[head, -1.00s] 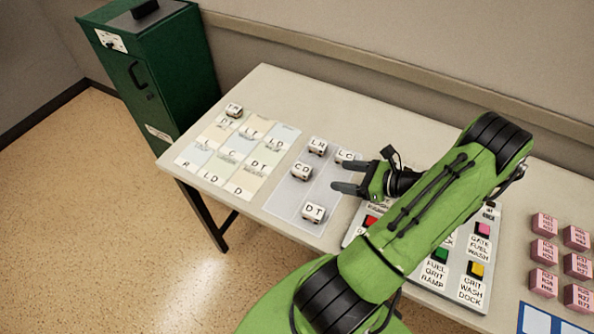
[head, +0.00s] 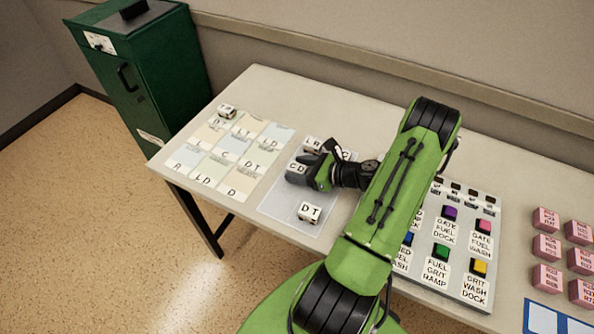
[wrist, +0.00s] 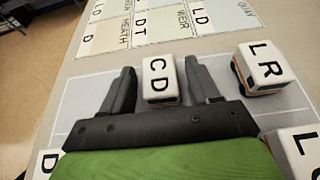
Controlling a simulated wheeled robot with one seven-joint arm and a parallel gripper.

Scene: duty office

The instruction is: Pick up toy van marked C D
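The toy van marked C D (wrist: 161,80) is a small white-topped block standing on a pale grey mat (wrist: 80,100). In the wrist view it sits between the two fingers of my gripper (wrist: 163,88), with a narrow gap visible on each side. The fingers are apart and low over the mat. In the head view, the van (head: 297,166) is partly hidden behind my gripper (head: 300,170).
A van marked L R (wrist: 265,67) stands close on the right in the wrist view. A van marked D T (head: 309,211) and a partly hidden van (head: 345,155) stand nearby. A lettered grid sheet (head: 205,180) lies left; a button panel (head: 460,215) lies right.

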